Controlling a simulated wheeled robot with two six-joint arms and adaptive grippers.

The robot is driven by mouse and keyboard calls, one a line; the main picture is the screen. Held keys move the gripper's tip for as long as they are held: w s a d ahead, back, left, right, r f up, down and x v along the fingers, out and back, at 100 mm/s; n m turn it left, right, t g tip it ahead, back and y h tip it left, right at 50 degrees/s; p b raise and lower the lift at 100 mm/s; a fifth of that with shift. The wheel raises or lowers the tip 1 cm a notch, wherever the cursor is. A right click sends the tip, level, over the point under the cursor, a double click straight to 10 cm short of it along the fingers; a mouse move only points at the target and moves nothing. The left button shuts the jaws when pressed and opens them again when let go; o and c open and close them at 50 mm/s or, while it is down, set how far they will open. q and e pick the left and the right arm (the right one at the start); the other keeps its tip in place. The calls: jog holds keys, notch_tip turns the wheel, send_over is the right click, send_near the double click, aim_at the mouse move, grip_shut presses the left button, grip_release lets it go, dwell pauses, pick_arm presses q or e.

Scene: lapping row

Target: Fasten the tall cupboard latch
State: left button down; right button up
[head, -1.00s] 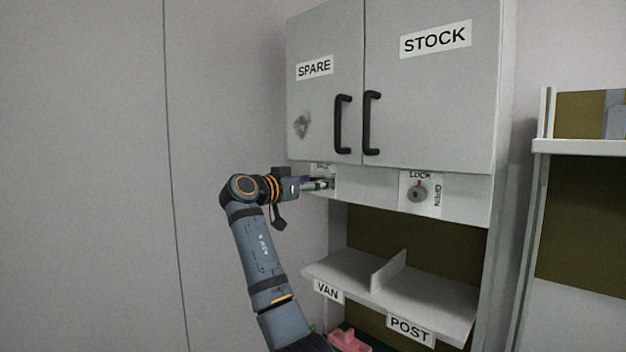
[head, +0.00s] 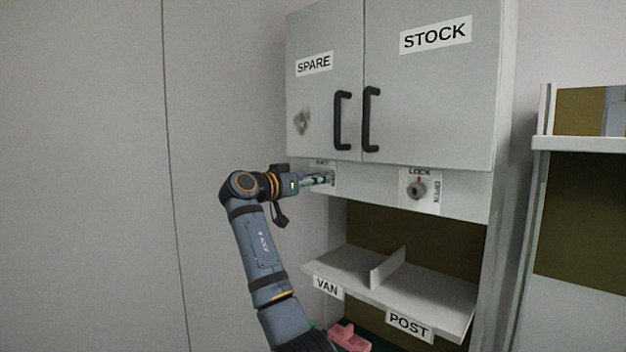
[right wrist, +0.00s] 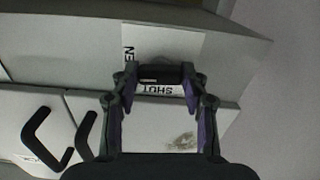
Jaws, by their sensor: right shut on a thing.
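The latch (right wrist: 160,77) is a dark bar on the pale panel below the SPARE door of the grey cupboard (head: 428,115). Its white label (right wrist: 168,43) carries the word SHUT, upside down in the right wrist view, and part of OPEN at the side. The bar lies across beside SHUT. My right gripper (head: 328,179) is shut on the latch, with its fingertips (right wrist: 160,80) at both ends of the bar. In the head view the gripper hides most of the latch. My left gripper is not in view.
Two black handles (head: 342,120) sit on the closed SPARE and STOCK doors. A round LOCK/OPEN knob (head: 416,190) is to the right on the panel. Below are a divided shelf (head: 350,268) labelled VAN and POST and a pink object (head: 348,338).

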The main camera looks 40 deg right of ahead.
jog(key=shift+n+p, duration=3)
jog(key=shift+n, duration=5.4)
jog(key=o, duration=1.2)
jog(key=shift+c, duration=0.2)
jog(key=shift+a, duration=0.1)
jog(key=s+a, duration=0.1)
jog(key=a, duration=1)
jog(key=shift+a, duration=0.4)
